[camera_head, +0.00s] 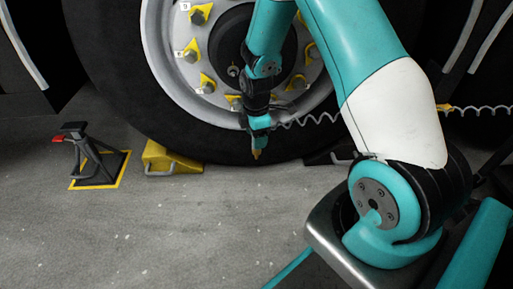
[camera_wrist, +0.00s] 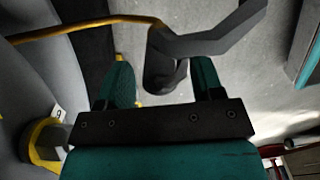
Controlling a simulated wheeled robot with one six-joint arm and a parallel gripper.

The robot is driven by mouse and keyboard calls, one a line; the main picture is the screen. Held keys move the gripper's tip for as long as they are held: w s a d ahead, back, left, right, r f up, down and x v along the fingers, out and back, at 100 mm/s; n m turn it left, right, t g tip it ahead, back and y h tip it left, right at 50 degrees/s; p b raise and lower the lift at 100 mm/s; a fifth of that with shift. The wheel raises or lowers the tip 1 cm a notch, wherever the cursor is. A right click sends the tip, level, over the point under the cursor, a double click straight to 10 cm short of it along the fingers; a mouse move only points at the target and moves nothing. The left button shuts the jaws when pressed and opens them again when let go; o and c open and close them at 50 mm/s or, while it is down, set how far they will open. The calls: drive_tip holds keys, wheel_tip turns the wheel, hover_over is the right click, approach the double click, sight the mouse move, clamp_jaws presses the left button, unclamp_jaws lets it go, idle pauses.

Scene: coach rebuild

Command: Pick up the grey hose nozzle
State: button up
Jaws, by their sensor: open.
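My gripper (camera_wrist: 162,85) is open in the wrist view, with one teal finger on each side. A grey, angular part (camera_wrist: 210,38), which looks like the hose nozzle, lies across the view just beyond the fingertips. Its darker rounded end (camera_wrist: 165,76) shows in the gap between the fingers. I cannot tell whether the fingers touch it. In the head view my gripper (camera_head: 260,135) points down in front of the big wheel's lower part. A grey coiled hose (camera_head: 305,118) runs right from beside it. The nozzle is not clearly distinguishable there.
The large black tyre (camera_head: 110,75) stands close behind my gripper. A yellow wheel chock (camera_head: 172,158) sits against it on the left. A black axle stand (camera_head: 88,155) stands farther left inside a yellow floor marking. The grey floor (camera_head: 190,225) in front is clear.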

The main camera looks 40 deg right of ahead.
wheel_tip(320, 180, down, 2)
drive_tip(key=shift+f+b, duration=0.2)
drive_tip(key=shift+b, duration=0.2)
drive_tip(key=shift+r, duration=0.15)
clamp_jaws()
drive_tip(key=shift+r, duration=0.1)
